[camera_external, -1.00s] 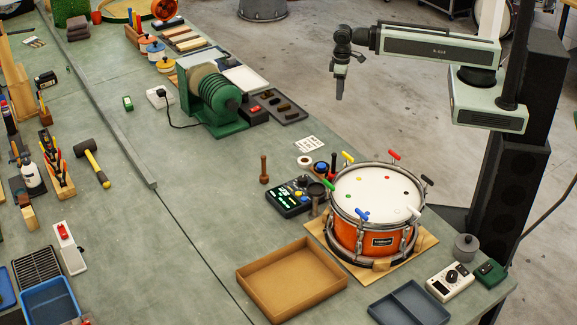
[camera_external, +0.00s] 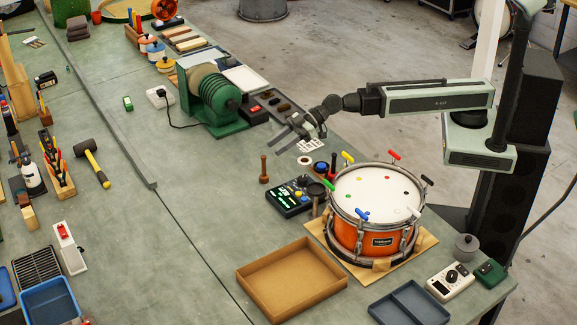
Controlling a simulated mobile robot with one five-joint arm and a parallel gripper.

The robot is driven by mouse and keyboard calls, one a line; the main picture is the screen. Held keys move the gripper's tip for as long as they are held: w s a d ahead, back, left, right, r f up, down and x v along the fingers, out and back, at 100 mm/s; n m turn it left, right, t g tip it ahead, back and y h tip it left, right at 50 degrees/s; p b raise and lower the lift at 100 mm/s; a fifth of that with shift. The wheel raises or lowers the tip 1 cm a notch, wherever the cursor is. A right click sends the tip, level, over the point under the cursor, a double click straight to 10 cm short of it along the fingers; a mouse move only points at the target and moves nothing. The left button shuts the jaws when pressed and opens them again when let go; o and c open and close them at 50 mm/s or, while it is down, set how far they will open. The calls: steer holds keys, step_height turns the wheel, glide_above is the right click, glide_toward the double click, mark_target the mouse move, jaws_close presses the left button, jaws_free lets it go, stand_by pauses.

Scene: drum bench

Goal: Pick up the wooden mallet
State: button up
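A small brown wooden mallet (camera_external: 264,170) stands upright on the green bench, left of the black tuning device. My gripper (camera_external: 274,146) is above and slightly to the right of it in the picture, apart from it. Its two dark fingers point left and are spread, with nothing between them. Another mallet with a black head and yellow handle (camera_external: 92,163) lies farther left on the bench.
The orange drum (camera_external: 372,238) with coloured keys on its rim stands to the right, with a black device (camera_external: 290,198) beside it. A green grinder (camera_external: 207,95) stands behind. A cardboard tray (camera_external: 290,282) lies in front. The bench left of the wooden mallet is clear.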

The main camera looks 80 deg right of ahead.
mark_target(264, 175)
steer(key=a+f, duration=0.1)
steer(key=s+a+f, duration=0.1)
steer(key=shift+s+a, duration=0.3)
steer(key=shift+a, duration=0.05)
steer(key=shift+g, duration=0.3)
steer(key=b+x, duration=0.3)
steer(key=x, duration=0.5)
steer(key=shift+r, duration=0.2)
steer(key=shift+c, duration=0.3)
steer(key=shift+d, duration=0.1)
jaws_close()
